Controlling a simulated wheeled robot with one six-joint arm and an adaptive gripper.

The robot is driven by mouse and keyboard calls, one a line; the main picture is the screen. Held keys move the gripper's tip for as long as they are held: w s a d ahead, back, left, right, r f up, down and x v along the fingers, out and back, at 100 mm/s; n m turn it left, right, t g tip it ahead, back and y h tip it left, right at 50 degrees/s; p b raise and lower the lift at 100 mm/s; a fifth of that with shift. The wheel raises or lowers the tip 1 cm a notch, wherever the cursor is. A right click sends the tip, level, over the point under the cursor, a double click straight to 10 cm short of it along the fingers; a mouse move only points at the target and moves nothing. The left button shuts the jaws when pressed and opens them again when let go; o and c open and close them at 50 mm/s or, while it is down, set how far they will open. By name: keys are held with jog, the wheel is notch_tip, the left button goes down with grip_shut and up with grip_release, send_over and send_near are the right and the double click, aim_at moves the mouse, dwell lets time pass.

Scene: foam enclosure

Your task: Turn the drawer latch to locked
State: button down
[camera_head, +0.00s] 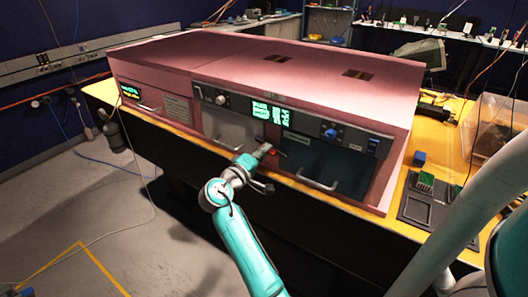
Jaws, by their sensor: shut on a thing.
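A pink foam enclosure (290,65) stands on a yellow-topped bench, with panels and drawers in its front. My gripper (264,149) reaches the front between a light grey panel and a dark teal drawer (330,168). A small red drawer latch (273,152) shows right at my fingertips. The gripper is shut on the latch, whose grip is mostly hidden by the fingers. The latch's exact angle is too small to tell. The drawer looks closed, with a bar handle (318,182) at its lower edge.
A light grey panel (222,128) with its own handle is left of my gripper. Above are a green-lit display (272,114) and a blue knob (329,133). A dark tray (426,207) and a blue block (419,157) sit on the bench at right. Floor at left is mostly open.

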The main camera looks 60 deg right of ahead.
jog(key=shift+d+n, duration=0.1)
jog(key=shift+n, duration=1.4)
jog(key=c, duration=1.2)
grip_release()
jog(key=shift+d, duration=0.15)
jog(key=a, duration=1.2)
jog(key=shift+s, duration=0.15)
